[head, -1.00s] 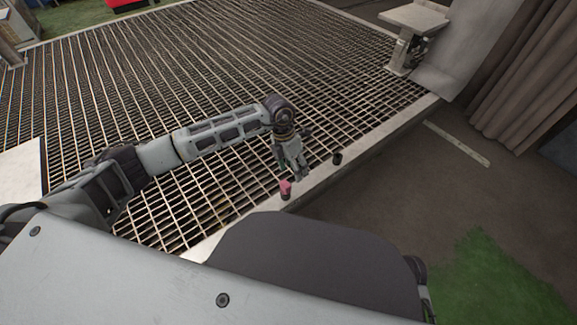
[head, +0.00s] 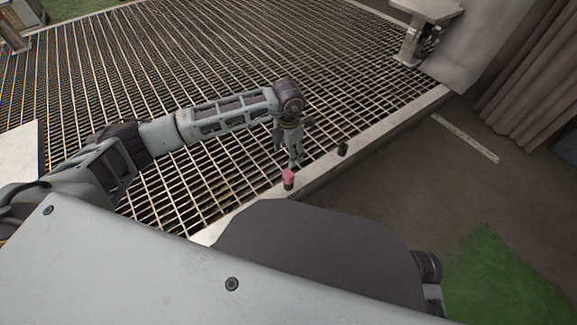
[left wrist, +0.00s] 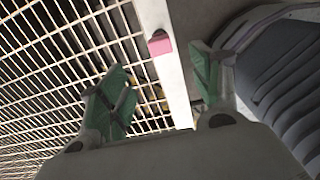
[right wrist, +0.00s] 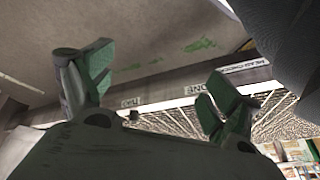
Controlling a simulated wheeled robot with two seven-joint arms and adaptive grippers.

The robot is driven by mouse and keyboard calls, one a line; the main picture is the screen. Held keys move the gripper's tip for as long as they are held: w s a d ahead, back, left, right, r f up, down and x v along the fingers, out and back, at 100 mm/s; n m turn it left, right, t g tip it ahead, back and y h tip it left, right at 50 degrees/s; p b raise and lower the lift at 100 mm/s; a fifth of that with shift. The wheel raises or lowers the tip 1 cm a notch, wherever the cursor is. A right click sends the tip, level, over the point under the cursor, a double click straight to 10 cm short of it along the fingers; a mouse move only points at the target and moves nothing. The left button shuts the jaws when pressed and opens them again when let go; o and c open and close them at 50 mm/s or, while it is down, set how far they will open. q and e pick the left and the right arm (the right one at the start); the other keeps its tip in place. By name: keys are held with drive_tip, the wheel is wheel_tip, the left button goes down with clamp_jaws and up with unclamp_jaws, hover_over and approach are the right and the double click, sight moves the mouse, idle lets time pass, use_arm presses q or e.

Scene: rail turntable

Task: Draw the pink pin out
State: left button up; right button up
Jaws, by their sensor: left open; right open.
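The pink pin (head: 288,177) stands at the metal edge strip of the grating, just below my left gripper (head: 296,160) in the head view. In the left wrist view the pink pin (left wrist: 160,44) shows on the pale strip, beyond and between the open fingers. My left gripper (left wrist: 160,88) is open, empty and apart from the pin. My right gripper (right wrist: 155,90) shows only in its own wrist view, open and empty, with the pin not visible there.
The metal grating (head: 90,75) spreads to the left. A metal stand (head: 418,30) is at the back right. Brown floor (head: 400,175) lies right of the strip.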

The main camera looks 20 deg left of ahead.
sight(288, 173)
use_arm(q)
drive_tip(key=shift+f+b, duration=2.05)
drive_tip(key=shift+f, duration=4.6)
use_arm(e)
wheel_tip(288, 173, down, 9)
drive_tip(key=a+m+t+y, duration=0.1)
drive_tip(key=a, duration=0.1)
drive_tip(key=shift+w+t, duration=0.3)
use_arm(q)
drive_tip(key=c, duration=1.2)
use_arm(e)
drive_tip(key=shift+r, duration=0.1)
